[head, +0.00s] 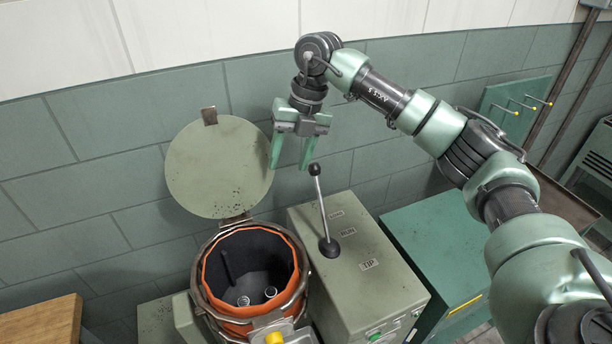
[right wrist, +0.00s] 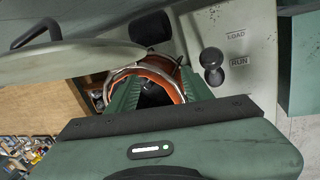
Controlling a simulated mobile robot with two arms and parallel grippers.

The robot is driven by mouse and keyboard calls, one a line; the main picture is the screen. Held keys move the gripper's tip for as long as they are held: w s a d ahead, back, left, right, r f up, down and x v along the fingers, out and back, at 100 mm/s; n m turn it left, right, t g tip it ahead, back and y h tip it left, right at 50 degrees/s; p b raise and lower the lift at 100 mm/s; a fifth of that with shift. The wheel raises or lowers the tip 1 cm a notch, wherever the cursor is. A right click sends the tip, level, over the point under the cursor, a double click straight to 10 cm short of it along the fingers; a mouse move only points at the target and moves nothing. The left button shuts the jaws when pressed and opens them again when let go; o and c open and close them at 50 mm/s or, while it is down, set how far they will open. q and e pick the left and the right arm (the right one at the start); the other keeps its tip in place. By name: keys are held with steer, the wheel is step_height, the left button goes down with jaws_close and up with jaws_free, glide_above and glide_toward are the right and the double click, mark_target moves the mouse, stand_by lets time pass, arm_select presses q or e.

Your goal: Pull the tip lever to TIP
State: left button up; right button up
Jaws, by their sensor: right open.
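The tip lever (head: 322,207) is a thin metal rod with a black knob and a black boot on a grey-green box (head: 365,300). It leans toward the back, knob up. Labels LOAD, RUN and TIP (head: 369,264) run along the box top, TIP nearest the front. My right gripper (head: 290,167) is open and empty, pointing down, its right finger close to the knob's left in the head view. Contact is not clear. In the right wrist view the lever (right wrist: 212,62) shows beside the RUN label, right of the fingers; TIP is not visible there. My left gripper is not in view.
An orange-rimmed drum (head: 208,295) with small parts inside stands left of the box. Its round lid (head: 217,168) stands open behind it, left of my right gripper. A green cabinet (head: 430,240) stands to the right. A tiled wall (head: 90,150) closes the back.

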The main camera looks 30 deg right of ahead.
mark_target(316, 165)
steer(key=d+b, duration=0.1)
steer(key=d, duration=0.1)
steer(key=d+m+h+b, duration=0.1)
steer(key=d, duration=0.1)
steer(key=d+f+h+b, duration=0.1)
steer(key=d, duration=0.1)
steer(key=shift+w+d, duration=0.1)
steer(key=shift+d, duration=0.15)
steer(key=shift+s+a+f+p, duration=0.1)
steer(key=shift+s+f+p, duration=0.25)
steer(key=shift+s+f, duration=0.1)
steer(key=f, duration=0.1)
steer(key=f+p, duration=0.1)
steer(key=f, duration=0.3)
steer(key=shift+w+a+f+p, duration=0.15)
steer(key=shift+w+p, duration=0.1)
steer(key=shift+p, duration=0.15)
steer(key=shift+a+f, duration=0.1)
steer(key=shift+f, duration=0.5)
jaws_close()
